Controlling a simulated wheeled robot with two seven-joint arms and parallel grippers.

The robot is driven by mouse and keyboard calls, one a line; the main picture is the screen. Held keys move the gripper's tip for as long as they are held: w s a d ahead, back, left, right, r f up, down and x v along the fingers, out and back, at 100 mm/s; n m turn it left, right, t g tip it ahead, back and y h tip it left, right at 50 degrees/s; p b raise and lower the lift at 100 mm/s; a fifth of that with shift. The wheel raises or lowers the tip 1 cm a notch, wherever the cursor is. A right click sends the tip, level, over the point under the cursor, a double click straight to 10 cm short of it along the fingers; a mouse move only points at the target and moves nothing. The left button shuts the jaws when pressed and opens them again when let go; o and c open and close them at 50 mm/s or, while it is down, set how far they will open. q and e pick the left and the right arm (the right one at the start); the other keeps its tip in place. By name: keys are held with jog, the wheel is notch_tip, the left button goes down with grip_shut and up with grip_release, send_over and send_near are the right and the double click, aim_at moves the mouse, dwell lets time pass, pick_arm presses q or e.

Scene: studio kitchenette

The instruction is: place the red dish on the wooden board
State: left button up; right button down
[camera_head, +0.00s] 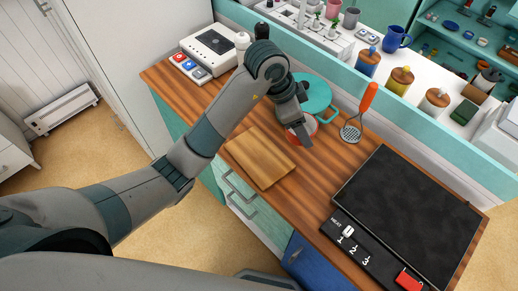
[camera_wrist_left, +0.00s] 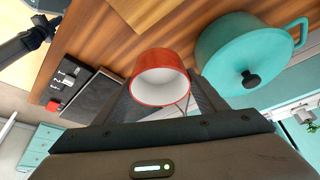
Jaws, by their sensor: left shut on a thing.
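The red dish (camera_wrist_left: 160,66) has a pale inside and sits between the two fingers of my left gripper (camera_wrist_left: 163,98), which is shut on it. In the head view the dish (camera_head: 314,126) is mostly hidden behind my left gripper (camera_head: 301,127). The wooden board (camera_head: 259,157) lies bare on the counter, to the left of the dish and nearer the front edge. Part of the board (camera_wrist_left: 143,10) also shows at the top of the left wrist view. I cannot tell whether the dish touches the counter. My right gripper is not in view.
A teal pot (camera_head: 318,93) stands close behind the dish, and a masher with an orange handle (camera_head: 368,98) is to its right. A black cooktop (camera_head: 408,213) fills the right of the counter. Bare wood (camera_head: 322,172) lies between board and cooktop.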

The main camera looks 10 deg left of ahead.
pick_arm(q)
jog(key=a+f+p, duration=0.1)
jog(key=a+f, duration=0.1)
jog(key=a, duration=0.1)
jog(key=s+a+f+p, duration=0.1)
jog(key=a+f, duration=0.1)
jog(key=a, duration=0.2)
jog(key=s+a+f+p, duration=0.1)
jog(key=a+f, duration=0.1)
jog(key=a, duration=0.1)
jog(key=shift+s+a+f, duration=0.2)
jog(key=shift+a, duration=0.15)
jog(key=shift+f, duration=0.1)
jog(key=shift+f+p, duration=0.9)
jog(key=shift+f, duration=1.05)
jog(key=o, duration=0.8)
jog(key=shift+f, duration=0.15)
jog(key=o, duration=0.5)
jog(key=shift+c, duration=0.2)
